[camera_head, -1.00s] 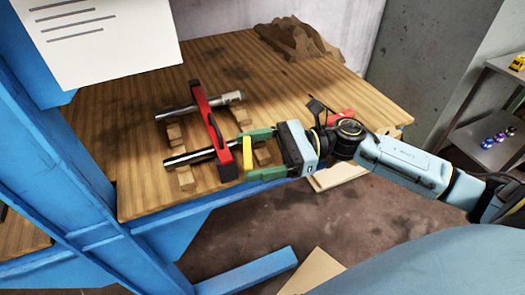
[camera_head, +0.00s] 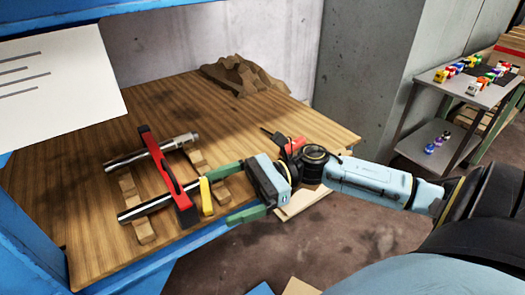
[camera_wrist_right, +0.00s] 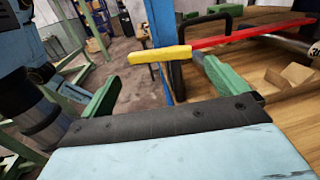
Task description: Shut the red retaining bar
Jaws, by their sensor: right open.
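The red retaining bar (camera_head: 166,176) lies across two metal rods on the table in the head view, with a black handle along it. A yellow piece (camera_head: 206,197) is at its near end. In the right wrist view the red bar (camera_wrist_right: 250,32) runs off to the right and the yellow piece (camera_wrist_right: 160,55) sticks out to the left. My right gripper (camera_head: 222,196) is open with green fingers, just right of the yellow piece and apparently holding nothing. Whether the bar is latched I cannot tell. My left gripper is out of view.
The lower rod (camera_head: 145,207) and upper rod (camera_head: 148,152) rest on wooden blocks (camera_head: 140,228) on the wooden table (camera_head: 90,175). A crumpled brown heap (camera_head: 240,76) lies at the back. A grey cart (camera_head: 470,90) with small toys stands at the right.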

